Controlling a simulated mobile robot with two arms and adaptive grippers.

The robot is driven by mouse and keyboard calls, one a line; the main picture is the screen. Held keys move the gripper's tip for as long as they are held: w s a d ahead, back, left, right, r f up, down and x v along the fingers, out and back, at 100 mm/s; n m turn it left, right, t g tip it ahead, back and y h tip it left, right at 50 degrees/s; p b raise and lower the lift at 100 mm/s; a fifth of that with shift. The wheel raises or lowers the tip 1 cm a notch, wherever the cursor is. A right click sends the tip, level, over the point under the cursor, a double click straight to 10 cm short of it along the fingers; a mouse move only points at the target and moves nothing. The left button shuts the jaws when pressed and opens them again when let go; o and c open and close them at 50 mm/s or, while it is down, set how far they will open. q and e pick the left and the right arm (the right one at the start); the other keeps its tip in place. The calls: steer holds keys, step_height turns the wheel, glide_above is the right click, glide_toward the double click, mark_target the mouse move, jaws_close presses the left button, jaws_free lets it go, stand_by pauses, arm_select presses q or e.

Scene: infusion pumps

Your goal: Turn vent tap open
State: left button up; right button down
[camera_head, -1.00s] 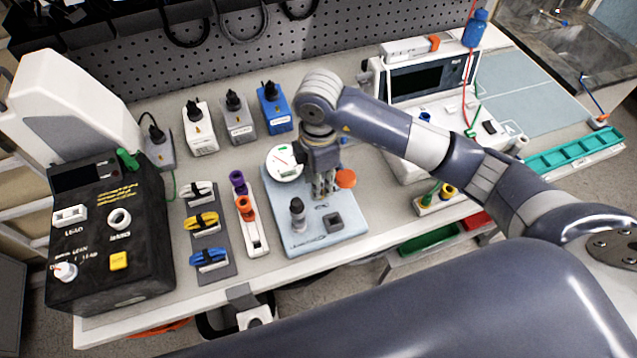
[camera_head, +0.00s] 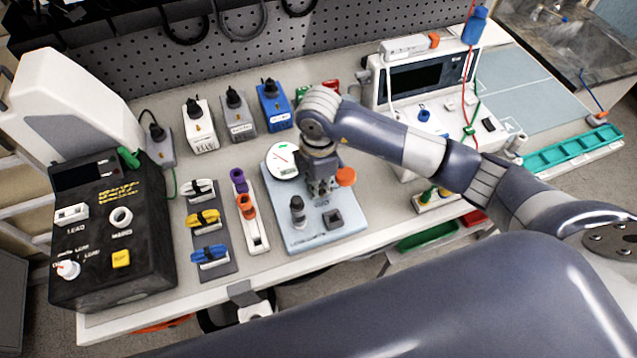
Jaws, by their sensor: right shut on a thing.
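A light-blue test board (camera_head: 345,228) lies on the bench. It carries a round white gauge (camera_head: 283,161), a dark upright knob (camera_head: 297,208), a dark square socket (camera_head: 332,218) and an orange disc (camera_head: 346,177). My right gripper (camera_head: 322,190) points down over the board, between the gauge and the orange disc. It is shut on a small part there, which looks to be the vent tap. The fingers hide most of this part, so I cannot tell its angle. My left gripper is not in view.
A black box (camera_head: 115,235) with a yellow button stands at the left. Colored clamps (camera_head: 205,222) and a white strip (camera_head: 252,228) lie left of the board. Several plug-topped blocks (camera_head: 272,108) stand behind. A white pump unit (camera_head: 430,85) stands behind my right arm.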

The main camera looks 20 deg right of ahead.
steer(key=n+b, duration=0.2)
steer(key=n, duration=0.1)
steer(key=shift+f+b, duration=0.1)
steer(key=shift+b, duration=0.25)
steer(key=shift+n+b, duration=0.7)
steer(key=shift+n, duration=0.6)
steer(key=shift+r, duration=0.2)
steer(key=c, duration=1.8)
jaws_free()
steer(key=shift+o, duration=0.5)
steer(key=shift+f, duration=0.1)
